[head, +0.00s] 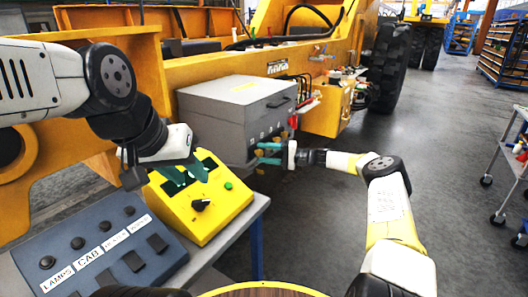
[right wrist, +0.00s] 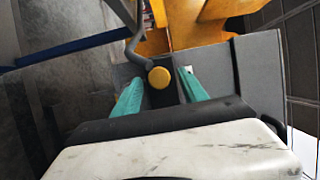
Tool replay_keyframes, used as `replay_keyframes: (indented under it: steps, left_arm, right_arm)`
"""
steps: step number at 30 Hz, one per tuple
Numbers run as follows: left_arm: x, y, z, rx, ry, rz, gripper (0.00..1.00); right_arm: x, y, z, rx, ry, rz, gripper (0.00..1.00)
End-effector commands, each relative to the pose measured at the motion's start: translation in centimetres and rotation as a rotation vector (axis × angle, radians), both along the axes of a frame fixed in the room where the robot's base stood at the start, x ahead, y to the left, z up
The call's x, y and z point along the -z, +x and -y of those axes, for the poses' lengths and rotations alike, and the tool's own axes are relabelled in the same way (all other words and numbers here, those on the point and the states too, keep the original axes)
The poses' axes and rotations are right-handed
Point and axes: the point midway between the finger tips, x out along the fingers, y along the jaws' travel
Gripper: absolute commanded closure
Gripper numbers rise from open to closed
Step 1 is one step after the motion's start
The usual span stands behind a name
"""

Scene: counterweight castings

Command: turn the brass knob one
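A round brass-yellow knob (right wrist: 159,77) shows in the right wrist view, beside a bent grey rod. It lies in line with the gap between the teal fingers of my right gripper (right wrist: 160,82), which are apart. Whether they touch it I cannot tell. In the head view my right gripper (head: 268,153) is at the front face of the grey box (head: 232,112), where small brass-coloured parts are partly hidden by the fingers. My left gripper (head: 186,172) is open and empty above the yellow control box (head: 205,212).
The yellow control box has a black dial (head: 201,204) and a green button (head: 228,185). A grey switch panel (head: 97,250) with labels stands at lower left. A yellow machine (head: 300,62) with large tyres is behind. A cart (head: 508,165) is at right; the floor between is clear.

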Motion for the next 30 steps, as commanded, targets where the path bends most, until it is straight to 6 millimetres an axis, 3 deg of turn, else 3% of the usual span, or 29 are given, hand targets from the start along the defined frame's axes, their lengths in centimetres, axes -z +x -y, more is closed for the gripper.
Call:
replay_keyframes:
  steps: [8, 21, 30]
  left_arm:
    - [0.0, 0.0, 0.0, 0.0, 0.0, 0.0, 0.64]
    - [0.0, 0.0, 0.0, 0.0, 0.0, 0.0, 0.64]
    - [0.0, 0.0, 0.0, 0.0, 0.0, 0.0, 0.64]
  right_arm:
    - [0.0, -0.1, 0.2, -0.001, 0.0, 0.0, 0.5]
    - [-0.1, -1.3, 6.6, 0.0, 0.0, 0.001, 0.5]
    - [-0.1, -1.6, 7.7, -0.001, 0.0, 0.0, 0.5]
